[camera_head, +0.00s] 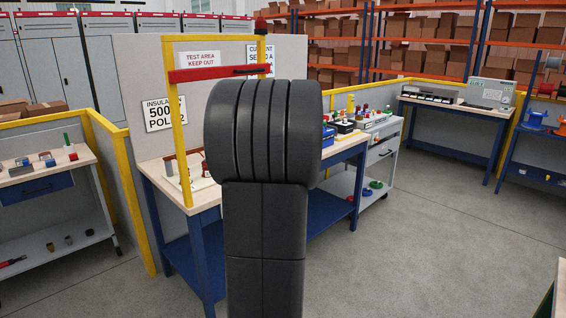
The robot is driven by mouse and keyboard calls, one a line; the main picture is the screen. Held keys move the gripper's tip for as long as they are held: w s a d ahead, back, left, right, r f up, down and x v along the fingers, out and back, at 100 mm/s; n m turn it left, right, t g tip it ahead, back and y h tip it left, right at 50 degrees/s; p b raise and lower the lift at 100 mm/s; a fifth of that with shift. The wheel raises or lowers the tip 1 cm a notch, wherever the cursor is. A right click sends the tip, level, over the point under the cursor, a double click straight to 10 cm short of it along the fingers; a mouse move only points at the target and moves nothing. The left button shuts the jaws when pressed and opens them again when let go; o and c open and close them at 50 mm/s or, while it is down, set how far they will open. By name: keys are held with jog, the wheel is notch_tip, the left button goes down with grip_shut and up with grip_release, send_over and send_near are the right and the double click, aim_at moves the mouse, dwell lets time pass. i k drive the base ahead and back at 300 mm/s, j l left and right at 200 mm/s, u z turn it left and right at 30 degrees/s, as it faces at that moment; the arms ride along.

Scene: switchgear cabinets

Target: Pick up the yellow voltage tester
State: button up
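I cannot make out a yellow voltage tester for certain in this view. My own black arm stands upright in the middle and hides part of the blue-legged workbench (210,213) behind it. Small items (345,122) in red, green, white and blue stand at the right end of that bench, too small to tell apart. A few small dark and reddish items (172,168) stand at its left end. My gripper is not in view.
A yellow frame (175,120) with a red bar (215,73) rises from the bench. A grey cart (382,150) adjoins its right end. A bench with instruments (455,104) stands far right. Grey floor (430,240) is clear at right.

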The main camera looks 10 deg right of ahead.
aim_at(350, 104)
jog(key=i+l+z, duration=0.2)
jog(key=i+z, duration=0.95)
jog(key=i+j+z, duration=0.1)
jog(key=i+z, duration=0.3)
jog(key=i+l, duration=0.1)
jog(key=i, duration=1.5)
jog(key=i+j+u, duration=0.1)
jog(key=i, duration=0.7)
jog(key=i+u, duration=0.15)
jog(key=i, duration=0.6)
jog(key=i+u, duration=0.1)
jog(key=i, duration=0.7)
jog(key=i+l+u, duration=0.1)
jog(key=i, duration=0.7)
jog(key=i+j+u, duration=0.1)
jog(key=u, duration=0.35)
jog(key=i+u, duration=0.4)
jog(key=i+l+u, duration=0.1)
jog(key=u, duration=0.35)
jog(key=i+l+u, duration=0.1)
jog(key=u, duration=0.35)
jog(key=i+l+u, duration=0.1)
jog(key=i+u, duration=0.15)
jog(key=i, duration=0.05)
